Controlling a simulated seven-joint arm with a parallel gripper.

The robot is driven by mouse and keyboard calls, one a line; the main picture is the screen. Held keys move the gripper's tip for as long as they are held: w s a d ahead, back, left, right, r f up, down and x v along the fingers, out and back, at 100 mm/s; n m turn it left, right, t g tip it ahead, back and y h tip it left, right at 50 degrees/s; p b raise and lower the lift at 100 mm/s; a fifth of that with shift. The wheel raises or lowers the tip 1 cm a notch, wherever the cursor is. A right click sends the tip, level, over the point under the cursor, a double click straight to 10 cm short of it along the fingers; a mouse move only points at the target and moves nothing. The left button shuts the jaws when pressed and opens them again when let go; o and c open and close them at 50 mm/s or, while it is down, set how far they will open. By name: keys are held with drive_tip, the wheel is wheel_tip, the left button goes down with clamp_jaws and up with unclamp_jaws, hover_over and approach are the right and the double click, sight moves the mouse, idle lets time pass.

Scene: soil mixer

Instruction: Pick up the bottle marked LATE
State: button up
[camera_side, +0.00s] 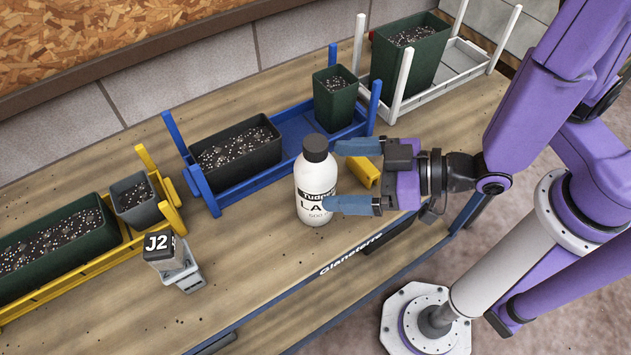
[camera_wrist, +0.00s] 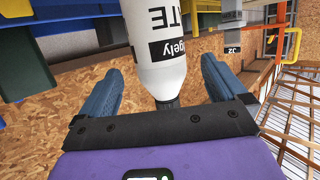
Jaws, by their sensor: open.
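A white bottle (camera_side: 316,185) with a dark cap stands upright on the wooden bench. Its label reads "LA" in the side view, with the rest hidden by a finger; in the wrist view the bottle (camera_wrist: 160,52) shows "TE". My gripper (camera_side: 340,175) is open, its two blue fingers reaching leftward on either side of the bottle. In the wrist view my gripper (camera_wrist: 160,85) has one finger on each side, with a visible gap to the bottle on both sides.
Behind the bottle is a blue rack (camera_side: 205,190) with soil pots. A yellow piece (camera_side: 367,174) lies just behind my gripper. A J2 block on a grey holder (camera_side: 185,277) stands at left. A yellow rack (camera_side: 95,262) and a white rack (camera_side: 432,92) hold more pots.

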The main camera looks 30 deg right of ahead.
sight(315, 175)
drive_tip(key=x, duration=0.5)
drive_tip(key=shift+a, duration=0.1)
drive_tip(key=c, duration=1.5)
